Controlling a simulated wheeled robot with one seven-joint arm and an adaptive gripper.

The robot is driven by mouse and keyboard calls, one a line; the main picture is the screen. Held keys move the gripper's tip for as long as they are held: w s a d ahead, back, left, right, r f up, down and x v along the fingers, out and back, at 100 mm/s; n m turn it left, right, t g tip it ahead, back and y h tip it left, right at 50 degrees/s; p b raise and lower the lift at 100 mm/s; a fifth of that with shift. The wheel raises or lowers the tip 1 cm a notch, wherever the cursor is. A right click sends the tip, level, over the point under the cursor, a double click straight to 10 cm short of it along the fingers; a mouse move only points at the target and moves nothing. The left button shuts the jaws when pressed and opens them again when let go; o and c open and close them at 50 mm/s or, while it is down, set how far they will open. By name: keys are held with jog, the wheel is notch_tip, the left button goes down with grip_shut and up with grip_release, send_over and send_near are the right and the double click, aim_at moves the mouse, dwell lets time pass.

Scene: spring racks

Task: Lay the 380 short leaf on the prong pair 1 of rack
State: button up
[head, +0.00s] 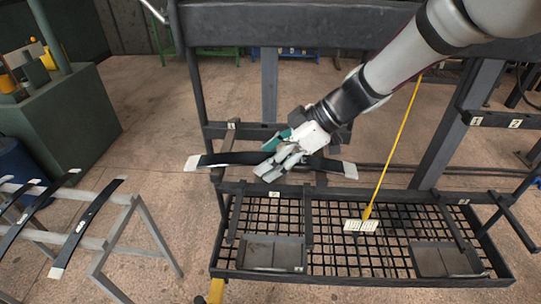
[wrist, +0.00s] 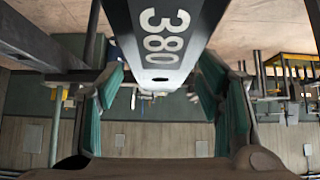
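The 380 short leaf (head: 232,159) is a dark, slightly arched strip with white ends. Its white number shows close up in the wrist view (wrist: 164,34). My gripper (head: 279,158) is at the leaf's middle, with one finger on each long side. The leaf spans across prong pair 1 (head: 229,138) of the rack, marked by a "1" label. The right prong is mostly hidden behind leaf and gripper. I cannot tell whether the leaf touches the prongs.
The dark rack frame (head: 350,191) has a lower pair labelled 2 and a mesh shelf below. More labelled prongs (head: 495,120) are at right. A grey stand (head: 118,240) with several dark leaves (head: 85,228) is at left.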

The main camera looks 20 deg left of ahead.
jog(key=shift+f, duration=0.1)
jog(key=v, duration=1.2)
jog(key=shift+s, duration=0.1)
